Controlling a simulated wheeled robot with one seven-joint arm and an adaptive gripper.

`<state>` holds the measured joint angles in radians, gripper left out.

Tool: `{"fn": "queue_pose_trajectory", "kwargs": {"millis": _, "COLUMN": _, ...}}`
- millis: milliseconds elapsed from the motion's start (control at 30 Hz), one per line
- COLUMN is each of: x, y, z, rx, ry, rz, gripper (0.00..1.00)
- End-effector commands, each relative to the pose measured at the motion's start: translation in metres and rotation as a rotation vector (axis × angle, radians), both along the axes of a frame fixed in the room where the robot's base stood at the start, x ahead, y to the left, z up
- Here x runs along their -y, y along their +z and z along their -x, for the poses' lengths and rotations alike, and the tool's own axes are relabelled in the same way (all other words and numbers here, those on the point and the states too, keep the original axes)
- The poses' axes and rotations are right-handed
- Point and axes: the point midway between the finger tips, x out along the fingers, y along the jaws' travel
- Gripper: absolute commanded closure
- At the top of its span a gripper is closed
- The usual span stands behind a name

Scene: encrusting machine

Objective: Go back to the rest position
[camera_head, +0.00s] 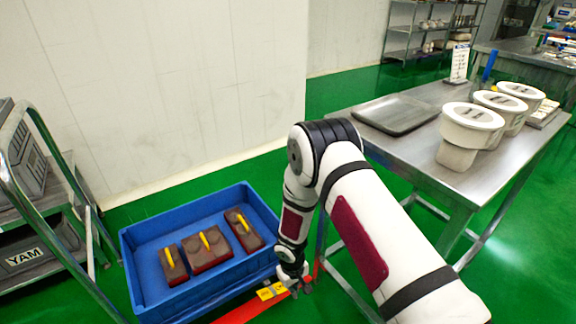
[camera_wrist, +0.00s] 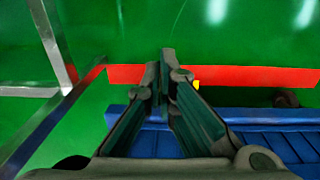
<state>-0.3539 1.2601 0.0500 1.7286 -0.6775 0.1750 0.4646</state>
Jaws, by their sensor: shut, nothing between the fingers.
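My gripper (camera_wrist: 163,70) is shut and empty in the wrist view, its two fingers meeting at the tips. Below it there are green floor, a red bar and the edge of the blue crate. In the head view my white arm reaches down between the crate and the metal table. My gripper (camera_head: 298,287) there is small and partly hidden, close to the crate's lower right corner. The blue crate (camera_head: 140,245) holds several brown blocks with yellow handles (camera_head: 208,243). It also shows in the wrist view (camera_wrist: 290,115).
A metal table (camera_head: 500,175) on the right carries several white lidded tubs (camera_head: 473,117) and a flat grey tray (camera_head: 396,115). A metal rack with a bin marked YAM (camera_head: 25,257) stands at the left. A red bar (camera_head: 245,309) runs by the crate. Green floor is open beyond the crate.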

Motion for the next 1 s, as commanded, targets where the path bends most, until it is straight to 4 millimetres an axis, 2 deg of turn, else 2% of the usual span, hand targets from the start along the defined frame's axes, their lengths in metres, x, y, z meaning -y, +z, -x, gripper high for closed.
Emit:
{"fn": "queue_pose_trajectory", "kwargs": {"millis": 167, "x": 0.009, "y": 0.033, "z": -0.014, "rx": 0.019, "ry": -0.024, "rz": 0.017, "gripper": 1.00}}
{"fn": "queue_pose_trajectory", "kwargs": {"millis": 367, "x": 0.023, "y": 0.085, "z": -0.030, "rx": 0.044, "ry": -0.061, "rz": 0.045, "gripper": 1.00}}
{"fn": "queue_pose_trajectory", "kwargs": {"millis": 467, "x": 0.035, "y": 0.123, "z": -0.038, "rx": 0.059, "ry": -0.090, "rz": 0.064, "gripper": 1.00}}
{"fn": "queue_pose_trajectory", "kwargs": {"millis": 667, "x": 0.068, "y": 0.221, "z": -0.039, "rx": 0.085, "ry": -0.172, "rz": 0.104, "gripper": 1.00}}
{"fn": "queue_pose_trajectory", "kwargs": {"millis": 800, "x": 0.093, "y": 0.285, "z": -0.026, "rx": 0.095, "ry": -0.231, "rz": 0.125, "gripper": 1.00}}
{"fn": "queue_pose_trajectory", "kwargs": {"millis": 867, "x": 0.103, "y": 0.311, "z": -0.017, "rx": 0.096, "ry": -0.256, "rz": 0.131, "gripper": 1.00}}
{"fn": "queue_pose_trajectory", "kwargs": {"millis": 1000, "x": 0.125, "y": 0.367, "z": 0.011, "rx": 0.095, "ry": -0.315, "rz": 0.138, "gripper": 1.00}}
